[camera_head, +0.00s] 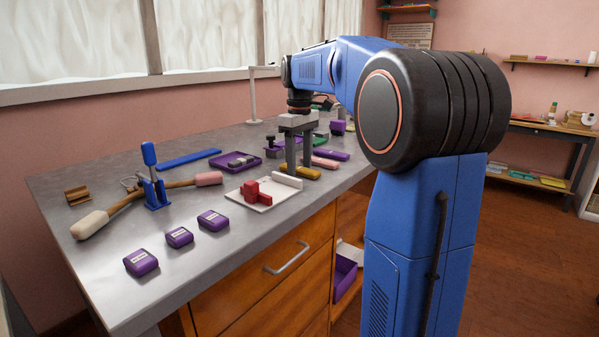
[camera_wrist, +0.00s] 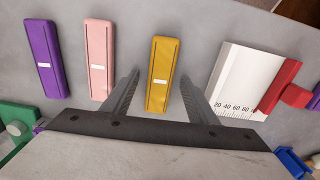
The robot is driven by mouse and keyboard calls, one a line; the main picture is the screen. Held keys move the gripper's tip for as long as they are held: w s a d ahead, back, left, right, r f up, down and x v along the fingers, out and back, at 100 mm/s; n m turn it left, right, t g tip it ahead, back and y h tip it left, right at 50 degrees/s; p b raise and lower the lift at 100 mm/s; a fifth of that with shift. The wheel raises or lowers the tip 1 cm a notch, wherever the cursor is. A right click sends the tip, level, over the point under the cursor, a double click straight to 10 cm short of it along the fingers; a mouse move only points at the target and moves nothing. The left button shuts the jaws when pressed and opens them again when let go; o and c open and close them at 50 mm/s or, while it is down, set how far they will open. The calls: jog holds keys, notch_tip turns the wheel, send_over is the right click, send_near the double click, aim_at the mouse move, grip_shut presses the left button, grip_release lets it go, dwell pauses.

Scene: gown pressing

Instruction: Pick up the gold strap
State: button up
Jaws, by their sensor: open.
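The gold strap (camera_wrist: 161,72) is a flat, yellow-gold bar with a small white label, lying on the grey workbench. In the wrist view my gripper (camera_wrist: 160,85) is open, with one finger on each side of the strap's lower part and gaps between. I cannot tell how high the fingers are above the bench. In the head view the gold strap (camera_head: 307,173) lies below my gripper (camera_head: 298,160), which points down and partly hides it.
A pink strap (camera_wrist: 99,60) and a purple strap (camera_wrist: 46,58) lie to the left in the wrist view. A white board with a scale (camera_wrist: 232,82) and a red block (camera_wrist: 279,87) lie to the right. Purple boxes (camera_head: 179,237) sit near the bench's front edge.

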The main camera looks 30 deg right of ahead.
jog(key=shift+c, duration=0.7)
jog(key=c, duration=1)
